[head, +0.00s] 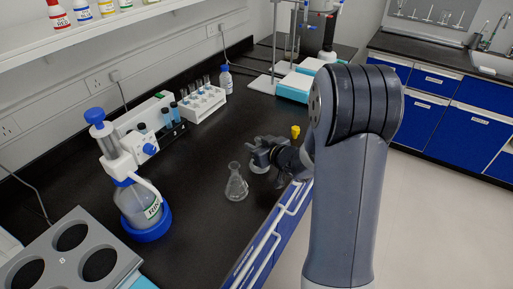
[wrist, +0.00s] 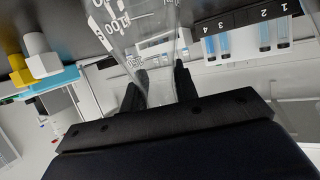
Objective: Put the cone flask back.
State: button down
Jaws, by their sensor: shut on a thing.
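My gripper (head: 251,149) is at the middle of the dark bench, reaching in from the right. In the wrist view my gripper (wrist: 158,88) is shut on the narrow part of a clear, graduated cone flask (wrist: 140,28), which widens away from the jaws. In the head view the held flask is mostly hidden by the gripper; a pale rounded glass edge (head: 258,168) shows just under it. Another clear cone flask (head: 236,187) stands upright on the bench, nearer the camera and slightly left, apart from the jaws. The gap under the held flask cannot be judged.
A yellow-topped item (head: 295,132) is right of the gripper. The front left holds a grey holed block (head: 70,266). Open bench lies between.

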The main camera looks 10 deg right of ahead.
jog(key=shift+f, duration=0.2)
jog(key=c, duration=1.1)
grip_release()
jog(key=shift+s+r, duration=0.1)
jog(key=shift+r, duration=0.1)
jog(key=v, duration=1.1)
jog(key=shift+s+p, duration=0.3)
jog(key=shift+s, duration=0.1)
jog(key=shift+d, duration=0.15)
